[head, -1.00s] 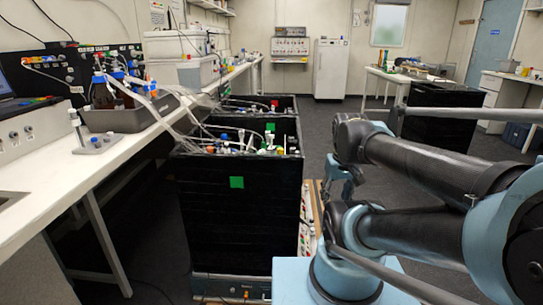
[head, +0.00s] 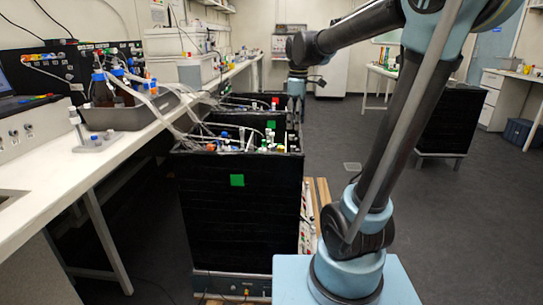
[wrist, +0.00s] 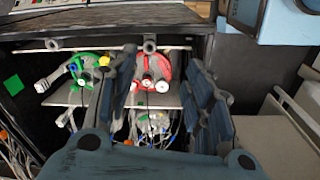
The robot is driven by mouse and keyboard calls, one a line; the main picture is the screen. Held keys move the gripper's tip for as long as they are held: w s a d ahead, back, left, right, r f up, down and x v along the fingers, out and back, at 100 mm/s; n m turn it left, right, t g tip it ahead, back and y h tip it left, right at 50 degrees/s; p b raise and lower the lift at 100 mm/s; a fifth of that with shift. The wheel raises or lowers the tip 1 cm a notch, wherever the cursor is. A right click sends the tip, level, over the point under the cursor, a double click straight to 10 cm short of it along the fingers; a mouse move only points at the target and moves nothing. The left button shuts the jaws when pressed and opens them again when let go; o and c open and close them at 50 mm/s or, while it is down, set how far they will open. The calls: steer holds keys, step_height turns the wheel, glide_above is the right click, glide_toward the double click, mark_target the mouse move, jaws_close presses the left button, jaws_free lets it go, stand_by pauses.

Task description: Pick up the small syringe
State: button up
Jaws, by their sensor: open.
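I cannot make out the small syringe for certain in either view. A small white stand (head: 97,144) on the left bench holds an upright grey piece and small blue-capped items, too small to identify. My gripper (wrist: 163,62) is open in the wrist view, its two dark fingers apart with nothing held between them. It is over an open black shaker box (wrist: 35,105). Behind and between the fingers are a green-ringed vessel top (wrist: 88,68) and a red-ringed vessel top (wrist: 150,72) with caps and tubing. The fingers hide parts of both.
Black boxes (head: 235,220) stand in a row beside the long white bench (head: 60,200), with tubing running between them. A grey tray (head: 130,116) of brown bottles sits on the bench. Another black box (head: 445,125) stands right, with open floor between.

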mark_target(272, 145)
steer(key=w+a+r+n, duration=0.2)
steer(key=w+a+n, duration=0.3)
steer(key=w+a, duration=0.4)
steer(key=shift+g, duration=0.3)
step_height(272, 145, down, 12)
steer(key=shift+s, duration=0.1)
steer(key=shift+d+f, duration=0.15)
steer(key=shift+f, duration=2.5)
steer(key=shift+c, duration=0.2)
steer(key=c, duration=0.8)
